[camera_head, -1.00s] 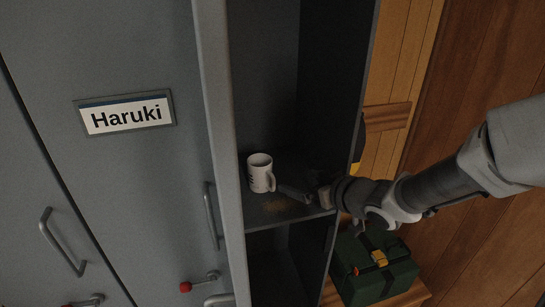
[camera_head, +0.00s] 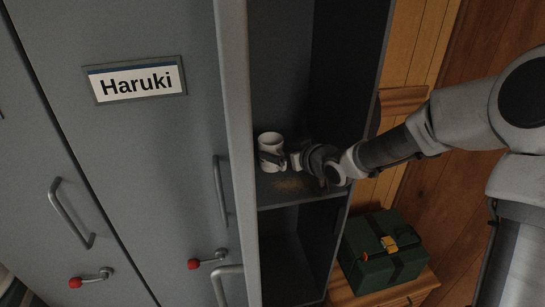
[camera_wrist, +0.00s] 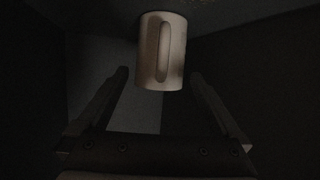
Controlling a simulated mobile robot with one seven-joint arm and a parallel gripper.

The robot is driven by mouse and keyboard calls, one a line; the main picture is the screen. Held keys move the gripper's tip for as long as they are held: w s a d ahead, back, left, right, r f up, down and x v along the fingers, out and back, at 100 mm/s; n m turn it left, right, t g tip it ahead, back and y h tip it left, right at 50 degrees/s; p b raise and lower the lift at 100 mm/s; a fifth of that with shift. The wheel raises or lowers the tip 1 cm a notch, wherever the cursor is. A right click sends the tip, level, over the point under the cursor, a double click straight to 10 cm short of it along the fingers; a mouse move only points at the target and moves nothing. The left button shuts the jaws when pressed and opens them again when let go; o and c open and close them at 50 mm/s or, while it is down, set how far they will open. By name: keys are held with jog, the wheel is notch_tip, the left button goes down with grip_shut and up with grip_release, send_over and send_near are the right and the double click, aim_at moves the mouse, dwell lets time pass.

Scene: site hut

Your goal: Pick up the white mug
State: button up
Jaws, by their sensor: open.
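The white mug (camera_head: 269,142) stands upright on a shelf (camera_head: 307,199) inside the open grey locker. In the wrist view the mug (camera_wrist: 172,52) shows its handle facing my gripper, ahead of the fingertips and a little right of the middle between them. My gripper (camera_head: 278,160) reaches into the locker from the right and lies at the mug's lower part, covering some of it in the head view. Whether a finger touches the mug cannot be told.
The locker's grey front edge (camera_head: 236,130) stands close to the left of the mug, and a dark side wall (camera_head: 345,75) lies to the right. A dark green box (camera_head: 372,272) sits on a wooden surface at lower right. Another compartment (camera_head: 290,255) lies below the shelf.

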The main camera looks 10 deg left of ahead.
aim_at(278, 149)
jog(key=x, duration=0.4)
jog(key=shift+w+a, duration=0.2)
jog(key=shift+a, duration=0.05)
jog(key=c, duration=1.4)
jog(key=shift+r, duration=0.1)
jog(key=shift+c, duration=0.3)
